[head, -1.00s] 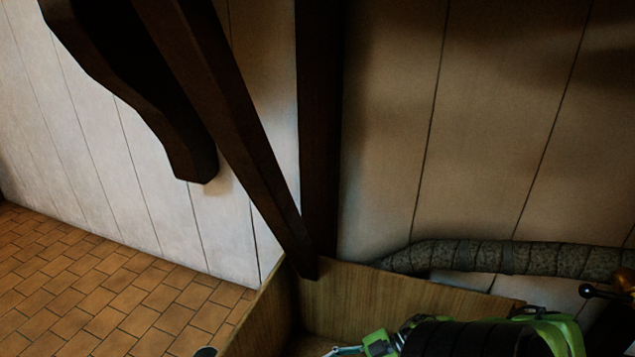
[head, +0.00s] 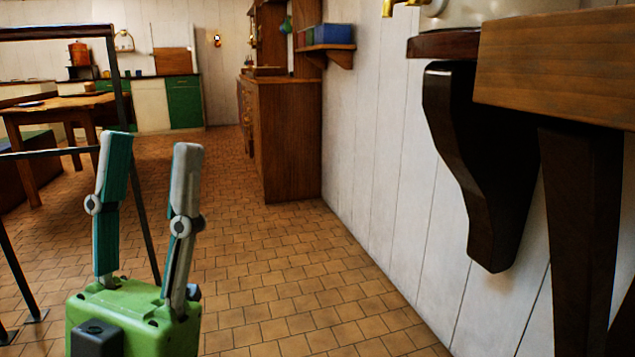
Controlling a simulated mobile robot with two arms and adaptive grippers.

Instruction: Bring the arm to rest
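My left gripper (head: 150,150) stands upright at the lower left of the head view, its green body at the bottom edge and its two grey and teal fingers pointing up. The fingers are apart, with a clear gap between the tips. Nothing is between them; the tiled floor shows through the gap. It is held in the air, and I see it touching nothing. My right gripper is not in view.
A dark metal frame (head: 130,180) stands close behind my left gripper. A wooden counter (head: 560,68) and dark bracket (head: 480,180) jut out at right. A wooden cabinet (head: 290,140) and a table (head: 60,105) stand farther off. The middle tiled floor (head: 270,270) is clear.

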